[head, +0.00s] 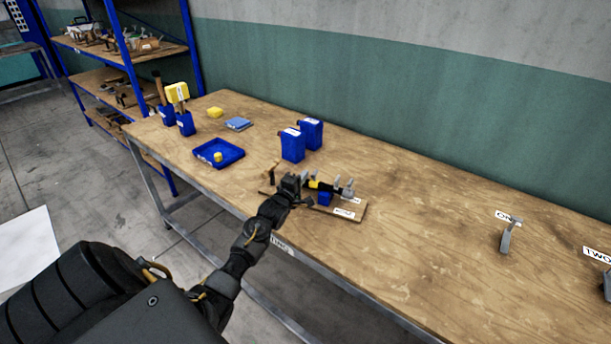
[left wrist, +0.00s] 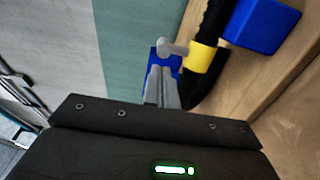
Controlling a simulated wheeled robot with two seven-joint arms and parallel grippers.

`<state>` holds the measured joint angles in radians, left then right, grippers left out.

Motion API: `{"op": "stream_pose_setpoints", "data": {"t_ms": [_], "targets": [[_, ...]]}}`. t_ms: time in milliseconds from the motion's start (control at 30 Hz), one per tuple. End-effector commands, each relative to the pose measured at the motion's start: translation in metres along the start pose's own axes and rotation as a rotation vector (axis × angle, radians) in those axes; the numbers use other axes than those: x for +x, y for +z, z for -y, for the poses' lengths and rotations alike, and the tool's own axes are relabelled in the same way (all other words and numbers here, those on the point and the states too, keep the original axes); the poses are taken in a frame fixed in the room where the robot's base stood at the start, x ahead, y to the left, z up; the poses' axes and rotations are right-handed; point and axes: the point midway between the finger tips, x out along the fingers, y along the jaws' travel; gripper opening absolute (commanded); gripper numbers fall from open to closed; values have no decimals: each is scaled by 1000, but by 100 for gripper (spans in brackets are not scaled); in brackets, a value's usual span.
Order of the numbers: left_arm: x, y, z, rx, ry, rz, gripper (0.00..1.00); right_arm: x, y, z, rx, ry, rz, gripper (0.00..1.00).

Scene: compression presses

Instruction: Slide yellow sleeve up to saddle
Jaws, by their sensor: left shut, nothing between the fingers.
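The yellow sleeve (head: 313,184) sits around a dark tube on a wooden board (head: 358,214) near the table's front edge. In the left wrist view the yellow sleeve (left wrist: 203,58) circles the black tube (left wrist: 213,22), with black tube showing on both sides of it. A blue block (left wrist: 265,22), perhaps the saddle, is right of the tube; it also shows in the head view (head: 325,199). My left gripper (head: 292,184) is at the board's left end. Its grey fingers (left wrist: 162,88) are shut and empty beside the tube; I cannot tell whether they touch it.
Grey upright fittings (head: 348,188) stand on the board. Two blue containers (head: 293,145) stand behind it. A blue tray (head: 218,153) is farther left. Grey presses stand at the right, one by the label ONE (head: 507,238). The table between board and presses is clear.

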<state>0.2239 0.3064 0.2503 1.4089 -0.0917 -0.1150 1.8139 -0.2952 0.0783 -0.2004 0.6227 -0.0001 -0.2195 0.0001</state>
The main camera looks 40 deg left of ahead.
Motion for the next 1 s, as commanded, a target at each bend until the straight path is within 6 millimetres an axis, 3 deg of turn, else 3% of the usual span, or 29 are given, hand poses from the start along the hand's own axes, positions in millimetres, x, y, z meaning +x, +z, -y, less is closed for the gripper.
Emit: {"op": "stream_pose_setpoints", "data": {"t_ms": [533,733,1000], "targets": [[2,12,1,-2,-1,0,0,-5,8,-1,-1,1,11,58],[4,32,0,-4,-2,0,0,-11,6,-2,-1,1,11,58],[4,31,1,-1,-2,0,0,-9,5,-2,-1,2,9,58]]}}
